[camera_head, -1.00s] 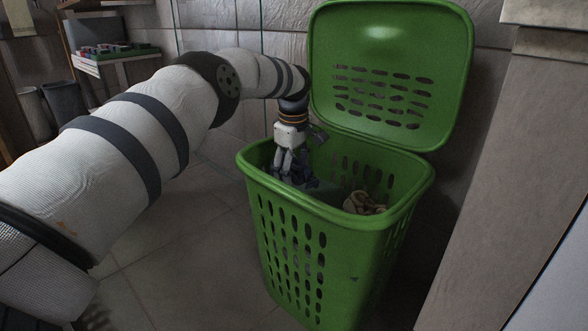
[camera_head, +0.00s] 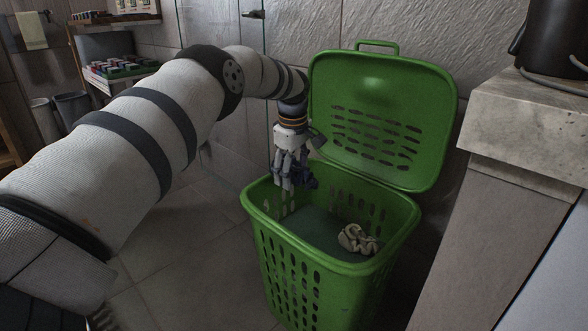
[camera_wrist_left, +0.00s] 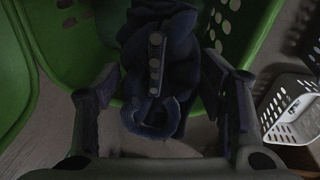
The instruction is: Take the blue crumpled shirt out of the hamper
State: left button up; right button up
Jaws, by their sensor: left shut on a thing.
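The green hamper (camera_head: 335,275) stands on the tiled floor with its lid (camera_head: 385,110) open against the wall. My left gripper (camera_head: 285,180) points down over the hamper's left back part, around rim height. It is shut on the dark blue crumpled shirt (camera_head: 304,177), which shows as a small bunch beside the fingers. In the left wrist view the shirt (camera_wrist_left: 158,55) hangs between the two fingers, with a row of buttons and a looped collar or cuff. Whether its lower end clears the rim, I cannot tell. My right gripper is out of view.
A cream crumpled cloth (camera_head: 357,239) lies inside the hamper. A stone-topped counter (camera_head: 530,125) stands close on the right. A shelf with coloured items (camera_head: 120,69) is at the back left. A white basket (camera_wrist_left: 293,105) shows in the left wrist view.

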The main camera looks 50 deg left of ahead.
pick_arm(q)
jog(key=shift+s+a+r, duration=0.1)
jog(key=shift+s+a, duration=0.1)
jog(key=shift+s, duration=0.1)
jog(key=s+a+p, duration=0.2)
jog(key=s, duration=0.1)
jog(key=s+a+p, duration=0.6)
jog(key=s, duration=0.1)
jog(key=shift+a, duration=0.1)
jog(key=shift+s+a, duration=0.2)
jog(key=shift+s, duration=0.05)
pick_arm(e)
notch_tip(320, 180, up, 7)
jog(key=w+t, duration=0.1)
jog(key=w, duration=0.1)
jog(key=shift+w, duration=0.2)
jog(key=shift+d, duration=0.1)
